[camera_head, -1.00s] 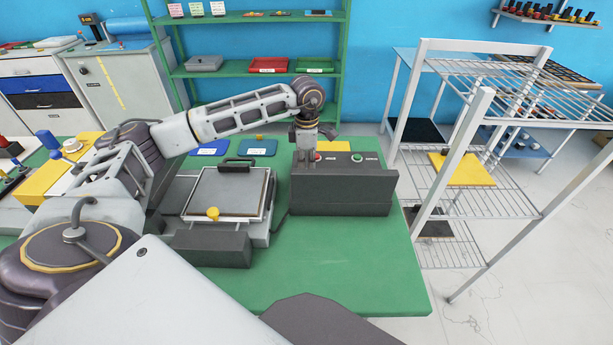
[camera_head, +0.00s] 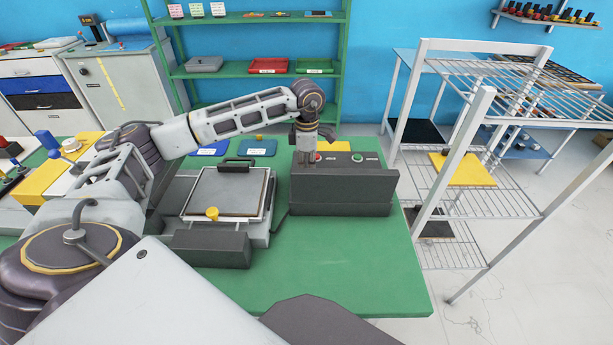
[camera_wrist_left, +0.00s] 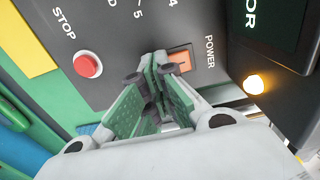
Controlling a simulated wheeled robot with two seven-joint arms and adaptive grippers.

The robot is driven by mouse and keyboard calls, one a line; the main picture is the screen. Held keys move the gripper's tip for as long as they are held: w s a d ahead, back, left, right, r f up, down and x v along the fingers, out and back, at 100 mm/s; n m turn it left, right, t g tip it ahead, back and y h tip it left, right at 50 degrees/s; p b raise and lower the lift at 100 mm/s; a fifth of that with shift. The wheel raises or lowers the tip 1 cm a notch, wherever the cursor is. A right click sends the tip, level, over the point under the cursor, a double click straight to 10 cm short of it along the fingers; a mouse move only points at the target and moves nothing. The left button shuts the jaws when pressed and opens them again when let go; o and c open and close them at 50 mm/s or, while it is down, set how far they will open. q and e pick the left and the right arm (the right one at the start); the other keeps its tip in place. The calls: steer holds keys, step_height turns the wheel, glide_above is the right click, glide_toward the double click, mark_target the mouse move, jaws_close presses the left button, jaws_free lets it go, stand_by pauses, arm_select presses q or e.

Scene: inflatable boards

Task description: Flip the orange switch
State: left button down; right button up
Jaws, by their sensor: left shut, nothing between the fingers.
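The orange switch (camera_wrist_left: 180,62) sits on the grey control panel (camera_wrist_left: 110,70) beside the word POWER in the left wrist view. My left gripper (camera_wrist_left: 152,72) is shut and empty, its fingertips right at the switch and covering part of its near left side. I cannot tell whether they touch it. In the head view my left gripper (camera_head: 305,158) points down over the left end of the dark control box (camera_head: 340,195), and the switch is hidden there. My right gripper is not in view.
A red STOP button (camera_wrist_left: 87,64) is on the same panel, and an amber lamp (camera_wrist_left: 253,84) glows on a neighbouring dark part. A press-like device (camera_head: 228,192) stands left of the box on the green table (camera_head: 320,270). A wire rack (camera_head: 480,195) stands right.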

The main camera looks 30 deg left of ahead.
arm_select(q)
steer(key=shift+f+b, duration=0.3)
steer(key=shift+f, duration=0.2)
stand_by(0.5)
steer(key=shift+r, duration=0.1)
steer(key=shift+r+p, duration=2.1)
steer(key=shift+r, duration=1.35)
step_height(320, 180, up, 9)
steer(key=p, duration=0.9)
steer(key=shift+r+p, duration=0.55)
steer(key=shift+r, duration=0.05)
